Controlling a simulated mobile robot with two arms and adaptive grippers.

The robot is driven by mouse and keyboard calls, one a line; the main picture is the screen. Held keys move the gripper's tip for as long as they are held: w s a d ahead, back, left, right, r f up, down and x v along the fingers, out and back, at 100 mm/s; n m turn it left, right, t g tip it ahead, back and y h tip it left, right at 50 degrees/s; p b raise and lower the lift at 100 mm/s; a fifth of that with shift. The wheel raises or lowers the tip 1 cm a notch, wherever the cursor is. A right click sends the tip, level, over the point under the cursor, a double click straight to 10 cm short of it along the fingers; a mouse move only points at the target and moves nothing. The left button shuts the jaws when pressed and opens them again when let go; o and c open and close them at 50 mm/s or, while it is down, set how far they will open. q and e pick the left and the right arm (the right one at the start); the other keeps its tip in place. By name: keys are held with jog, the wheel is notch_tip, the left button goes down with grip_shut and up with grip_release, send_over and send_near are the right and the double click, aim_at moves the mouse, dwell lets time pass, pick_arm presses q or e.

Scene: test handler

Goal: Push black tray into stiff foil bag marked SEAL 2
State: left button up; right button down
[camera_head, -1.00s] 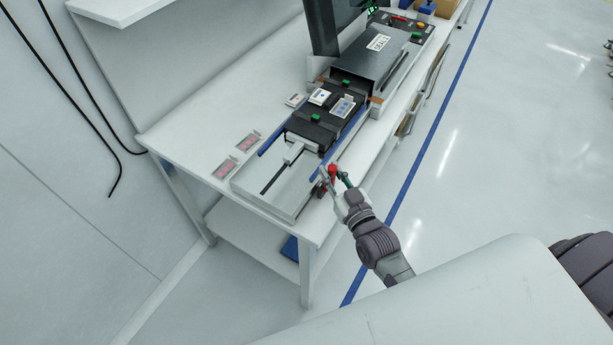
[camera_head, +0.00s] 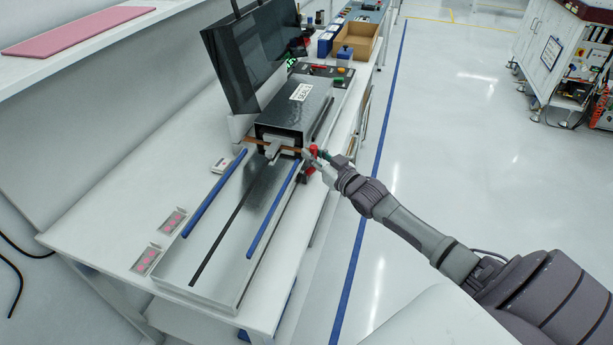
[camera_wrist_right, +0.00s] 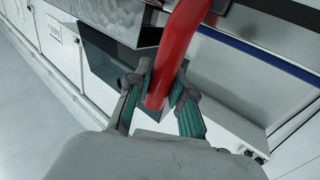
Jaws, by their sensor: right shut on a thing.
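The dark foil bag (camera_head: 296,108) lies at the far end of the metal slide bed (camera_head: 217,262), with a white label on top whose small print is hard to read. The grey pusher head (camera_head: 274,149) is at the bag's near mouth. The black tray is not visible; the bag would hide anything inside it. My right gripper (camera_head: 311,158) is at the right side of the bed, shut on a red handle. The red handle (camera_wrist_right: 179,48) runs between its fingers in the right wrist view. My left gripper is out of view.
A dark monitor (camera_head: 252,55) stands behind the bag on the left. A control panel (camera_head: 330,72) and a cardboard box (camera_head: 357,40) are beyond it. Small cards lie left of the bed.

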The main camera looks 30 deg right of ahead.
jog(key=shift+w+d+r+b, duration=0.15)
jog(key=shift+w+d+b, duration=0.2)
jog(key=shift+w+d, duration=0.4)
jog(key=shift+s+d, duration=0.15)
jog(key=c, duration=1.4)
grip_release()
jog(key=o, duration=0.4)
jog(key=shift+d, duration=0.1)
jog(key=s, duration=1.1)
jog(key=shift+s+d, duration=0.4)
